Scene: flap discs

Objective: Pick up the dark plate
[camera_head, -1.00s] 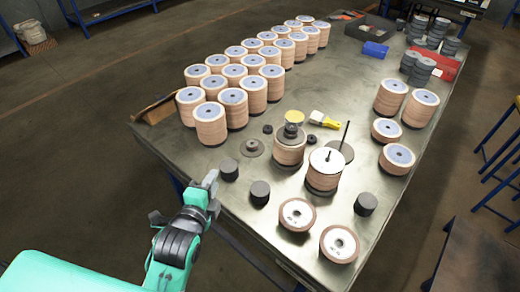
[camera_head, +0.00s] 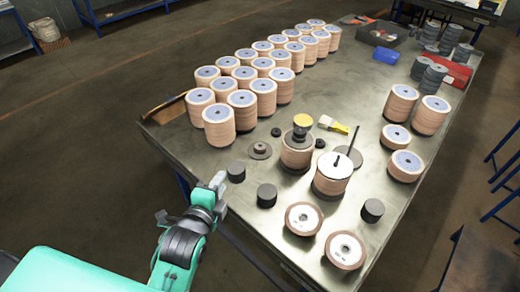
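A flat dark disc with a small raised hub (camera_head: 260,150) lies on the table, left of a stack of flap discs with a dark fixture and yellow top. Another flat dark plate (camera_head: 372,161) lies partly hidden behind the stack with the upright rod. I cannot tell which one is the dark plate. My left gripper (camera_head: 221,194) is at the table's near left edge, in front of a short dark cylinder (camera_head: 237,171) and apart from both plates. It looks empty; its finger gap is unclear. My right gripper is out of view.
The metal table (camera_head: 325,100) holds rows of tan flap-disc stacks (camera_head: 218,124) at the left and more at the right. Dark cylinders (camera_head: 267,195) and two single discs (camera_head: 304,218) line the near edge. A yellow-handled brush (camera_head: 334,125) lies mid-table. The table's centre back is clear.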

